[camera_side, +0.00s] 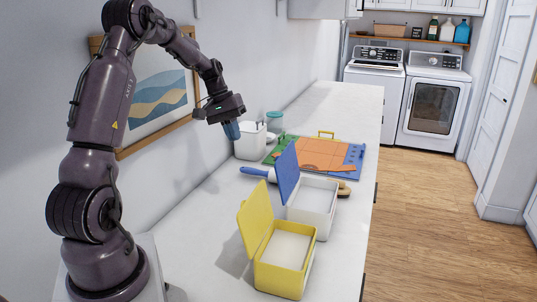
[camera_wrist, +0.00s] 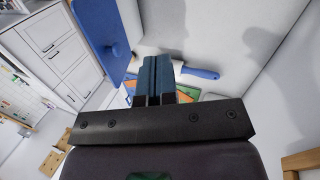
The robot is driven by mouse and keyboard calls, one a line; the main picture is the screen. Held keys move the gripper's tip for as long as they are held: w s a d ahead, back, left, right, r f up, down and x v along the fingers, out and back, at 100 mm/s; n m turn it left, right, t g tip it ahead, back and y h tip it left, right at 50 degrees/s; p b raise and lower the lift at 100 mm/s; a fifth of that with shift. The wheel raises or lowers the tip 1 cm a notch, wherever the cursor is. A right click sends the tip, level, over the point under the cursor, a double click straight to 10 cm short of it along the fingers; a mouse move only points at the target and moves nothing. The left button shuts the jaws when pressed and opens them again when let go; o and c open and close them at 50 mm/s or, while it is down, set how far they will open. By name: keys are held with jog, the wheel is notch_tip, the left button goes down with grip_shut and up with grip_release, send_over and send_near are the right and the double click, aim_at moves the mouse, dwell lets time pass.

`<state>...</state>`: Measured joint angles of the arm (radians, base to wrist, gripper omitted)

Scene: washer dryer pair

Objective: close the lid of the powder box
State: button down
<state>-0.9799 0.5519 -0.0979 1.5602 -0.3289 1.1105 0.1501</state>
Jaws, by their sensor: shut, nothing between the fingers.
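A yellow box (camera_side: 281,278) stands on the counter at the front, with its yellow lid (camera_side: 256,220) raised open and pale contents or lining inside. Behind it is a white box (camera_side: 311,210) with its blue lid (camera_side: 287,172) raised open. I cannot tell from the look alone which one is the powder box. My gripper (camera_side: 231,131) is shut and empty, in the air above the counter, left of the blue lid and apart from both boxes. In the wrist view its blue fingers (camera_wrist: 157,72) are together; a blue panel with a round knob (camera_wrist: 104,38), probably the blue lid, shows at upper left.
A blue-handled tool (camera_side: 255,172) lies behind the boxes; its handle also shows in the wrist view (camera_wrist: 201,73). A white canister (camera_side: 250,141), a teal-topped jar (camera_side: 274,122) and a colourful board (camera_side: 318,153) stand farther back. The wall is close on the left.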

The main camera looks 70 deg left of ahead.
aim_at(284, 171)
jog(key=w+a+r+t, duration=0.1)
jog(key=w+a+r, duration=0.1)
jog(key=w, duration=0.1)
jog(key=w+d+f, duration=0.5)
jog(key=f, duration=0.3)
jog(key=shift+w+d+f+m, duration=0.15)
jog(key=shift+w+f+m, duration=0.15)
jog(key=shift+w, duration=0.1)
jog(key=shift+r, duration=0.1)
